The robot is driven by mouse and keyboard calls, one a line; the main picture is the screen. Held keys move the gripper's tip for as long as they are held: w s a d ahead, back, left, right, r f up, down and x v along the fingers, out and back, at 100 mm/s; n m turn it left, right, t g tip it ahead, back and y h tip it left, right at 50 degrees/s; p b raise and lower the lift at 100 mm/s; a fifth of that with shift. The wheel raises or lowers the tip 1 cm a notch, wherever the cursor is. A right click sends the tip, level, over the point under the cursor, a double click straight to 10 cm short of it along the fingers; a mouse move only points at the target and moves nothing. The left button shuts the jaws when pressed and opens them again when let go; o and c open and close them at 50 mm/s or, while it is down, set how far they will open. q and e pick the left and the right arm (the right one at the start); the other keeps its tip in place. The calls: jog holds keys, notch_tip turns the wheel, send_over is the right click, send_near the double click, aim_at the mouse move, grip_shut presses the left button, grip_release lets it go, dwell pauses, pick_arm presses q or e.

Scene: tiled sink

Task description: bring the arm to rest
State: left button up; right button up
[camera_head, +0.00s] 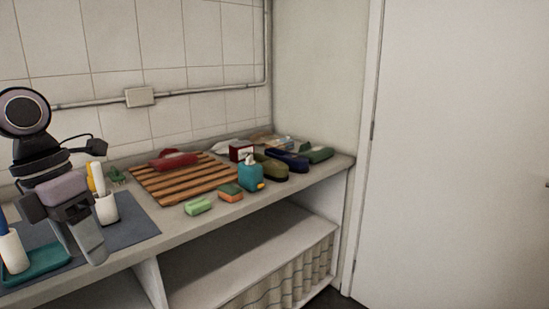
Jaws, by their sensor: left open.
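My left arm comes in at the left edge of the head view, and its gripper (80,240) points down. The gripper is open, with nothing seen between its fingers. It shows in front of a dark grey mat (133,222) on the counter, between a white cup (106,209) and a teal tray (45,262). I cannot tell its exact height above the mat. My right gripper is not in view.
A slatted wooden rack (185,182) holds a red item (174,159). Sponges (199,206), a teal soap bottle (251,176) and several dark oblong items (288,161) stand to the right. An open shelf (235,262) lies below. Free floor is barely visible beside the door (455,150).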

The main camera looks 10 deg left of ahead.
pick_arm(q)
notch_tip(320, 180, down, 17)
jog(key=w+a+n+t+h, duration=0.25)
jog(key=n+t+h, duration=0.7)
jog(key=n, duration=0.65)
jog(key=s+d+f+n+t+y, duration=0.1)
jog(key=s+f+n+t+y, duration=0.1)
jog(key=f+n+y, duration=0.35)
jog(key=s+d+f+n+t+y, duration=0.2)
jog(key=f+n+t, duration=0.1)
jog(key=f+n, duration=0.45)
jog(key=s+d+f+n+g+y, duration=0.1)
jog(key=s+d+f+n+g, duration=0.1)
jog(key=s+d+f+n, duration=0.2)
jog(key=s+d+f+n+g+y, duration=0.1)
jog(key=s+d+f+n+g, duration=0.1)
jog(key=s+d+f+n, duration=0.2)
jog(key=d+f, duration=0.2)
jog(key=d, duration=0.2)
jog(key=shift+d+f, duration=0.15)
jog(key=shift+f, duration=0.2)
jog(key=shift+g, duration=0.25)
jog(key=shift+c, duration=1.4)
